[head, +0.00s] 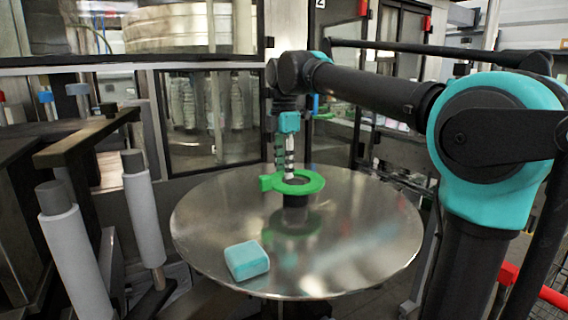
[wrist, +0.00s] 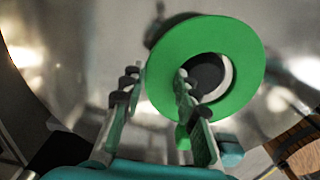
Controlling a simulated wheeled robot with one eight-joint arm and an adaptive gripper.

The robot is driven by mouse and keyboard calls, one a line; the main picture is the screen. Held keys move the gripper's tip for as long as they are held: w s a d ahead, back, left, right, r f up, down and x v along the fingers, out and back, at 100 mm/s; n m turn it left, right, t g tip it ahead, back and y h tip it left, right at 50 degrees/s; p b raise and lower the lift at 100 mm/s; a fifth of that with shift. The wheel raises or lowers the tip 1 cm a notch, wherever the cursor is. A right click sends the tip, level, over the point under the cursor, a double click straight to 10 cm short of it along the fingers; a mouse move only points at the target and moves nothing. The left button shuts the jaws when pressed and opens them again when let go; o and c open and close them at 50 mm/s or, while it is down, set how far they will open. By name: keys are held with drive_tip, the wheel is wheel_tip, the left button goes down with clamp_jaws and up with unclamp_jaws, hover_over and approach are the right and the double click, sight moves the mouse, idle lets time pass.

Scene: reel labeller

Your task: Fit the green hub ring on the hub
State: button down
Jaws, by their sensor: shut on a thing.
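The green hub ring (head: 314,184) is a flat ring with a small tab on its left in the head view. It is level over the dark hub (head: 295,200), which stands on the round metal table. In the wrist view the ring (wrist: 243,50) fills the upper middle, and the hub's dark top (wrist: 206,72) shows through its hole, left of centre, with a pale crescent at right. My gripper (head: 289,172) is shut on the ring; it also shows in the wrist view (wrist: 158,78). The fingers partly cover the ring. I cannot tell whether ring and hub touch.
A teal block (head: 247,261) lies on the front left of the round table (head: 360,235). White rollers (head: 143,210) stand left of the table. Glass-fronted machinery stands behind. The table's right and front are clear.

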drive_tip(key=shift+f, duration=0.2)
drive_tip(key=shift+r, duration=0.3)
drive_tip(key=shift+f, duration=0.1)
idle(0.3)
drive_tip(key=shift+w+f, duration=0.1)
drive_tip(key=shift+f, duration=0.2)
drive_tip(key=shift+s+r, duration=0.2)
drive_tip(key=shift+r, duration=0.1)
drive_tip(key=shift+f, duration=0.1)
idle(0.4)
drive_tip(key=shift+w+d+r, duration=0.1)
drive_tip(key=shift+w+r, duration=0.1)
drive_tip(key=shift+r, duration=0.1)
